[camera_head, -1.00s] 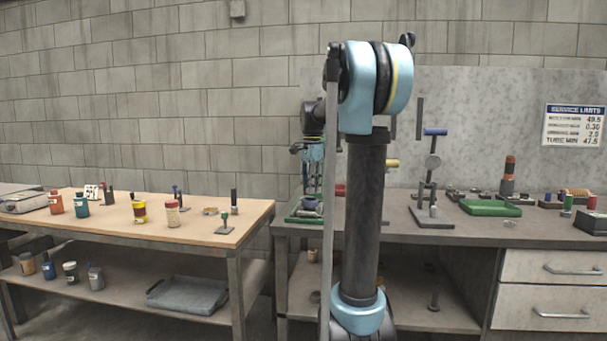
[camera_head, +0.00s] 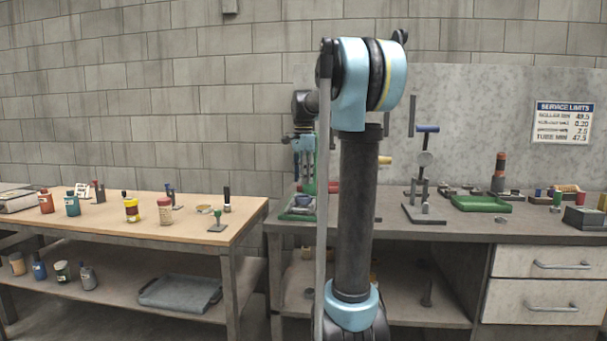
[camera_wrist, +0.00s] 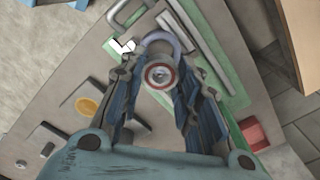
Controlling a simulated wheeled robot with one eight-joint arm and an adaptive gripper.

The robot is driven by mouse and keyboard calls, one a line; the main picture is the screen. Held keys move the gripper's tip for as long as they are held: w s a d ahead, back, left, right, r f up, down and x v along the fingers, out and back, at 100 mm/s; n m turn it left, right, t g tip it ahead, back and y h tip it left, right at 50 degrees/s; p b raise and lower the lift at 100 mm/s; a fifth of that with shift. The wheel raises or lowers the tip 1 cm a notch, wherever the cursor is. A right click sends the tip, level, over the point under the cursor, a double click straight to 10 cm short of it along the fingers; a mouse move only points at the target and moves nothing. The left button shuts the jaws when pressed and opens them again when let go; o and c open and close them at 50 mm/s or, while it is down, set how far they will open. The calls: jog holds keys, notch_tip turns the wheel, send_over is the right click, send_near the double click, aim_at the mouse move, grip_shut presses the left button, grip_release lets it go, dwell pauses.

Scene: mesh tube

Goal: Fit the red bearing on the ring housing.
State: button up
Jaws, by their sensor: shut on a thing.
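In the wrist view my gripper (camera_wrist: 161,72) has its blue fingers closed on a small round bearing (camera_wrist: 160,77) with a red ring and a pale centre. A grey-violet ring (camera_wrist: 181,46), probably the ring housing, shows beyond the fingertips, over a green base. The bearing overlaps its lower edge in the picture. I cannot tell the gap between them. In the head view my gripper (camera_head: 303,145) is above the green base, partly behind my own arm. A violet ring (camera_head: 302,201) sits low on that base. The bearing cannot be made out there.
A red block (camera_wrist: 254,134) and a yellow round piece (camera_wrist: 87,106) lie near the green base (camera_wrist: 230,82). In the head view a grey stand (camera_head: 423,213) and a green tray (camera_head: 481,204) stand to the right on the bench. A wooden table (camera_head: 130,228) is at left.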

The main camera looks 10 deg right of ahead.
jog(key=shift+f, duration=1.8)
jog(key=shift+f, duration=0.8)
dwell(1.3)
dwell(0.6)
jog(key=o, duration=1.2)
jog(key=shift+c, duration=0.2)
notch_tip(320, 180, up, 11)
jog(key=s+f+n+t, duration=0.2)
jog(key=s+f+n, duration=1.2)
jog(key=s+f, duration=1.9)
jog(key=shift+s+d, duration=0.15)
jog(key=shift+s, duration=0.75)
